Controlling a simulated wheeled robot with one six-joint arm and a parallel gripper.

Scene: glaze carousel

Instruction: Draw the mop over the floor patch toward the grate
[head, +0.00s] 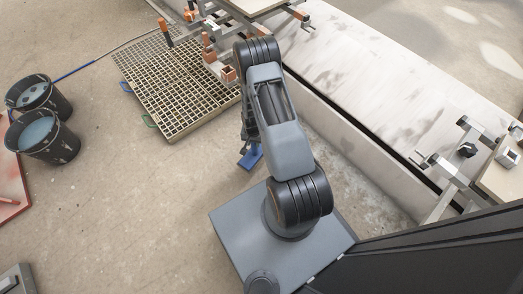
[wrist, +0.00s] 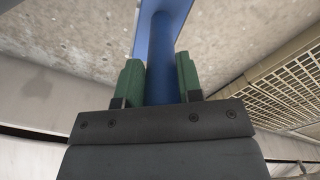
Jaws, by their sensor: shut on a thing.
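My gripper (wrist: 160,78) is shut on the blue handle of the mop (wrist: 161,60), with a green finger on each side. The mop's flat blue head (wrist: 178,12) shows at the top of the wrist view, partly cut off. In the head view the blue mop head (head: 250,158) is low by the floor beside my arm, which hides most of the gripper. I cannot tell whether it touches the floor. The grate (head: 172,85) lies up and left of the mop head, and at the right in the wrist view (wrist: 290,82). I cannot make out a distinct floor patch.
Two dark buckets (head: 46,136) with bluish contents stand at the left. A thin blue-ended rod (head: 75,70) lies between them and the grate. Orange-and-grey blocks (head: 218,66) stand on the grate's right side. A pale raised slab (head: 400,80) runs along the right. Floor left of my arm is clear.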

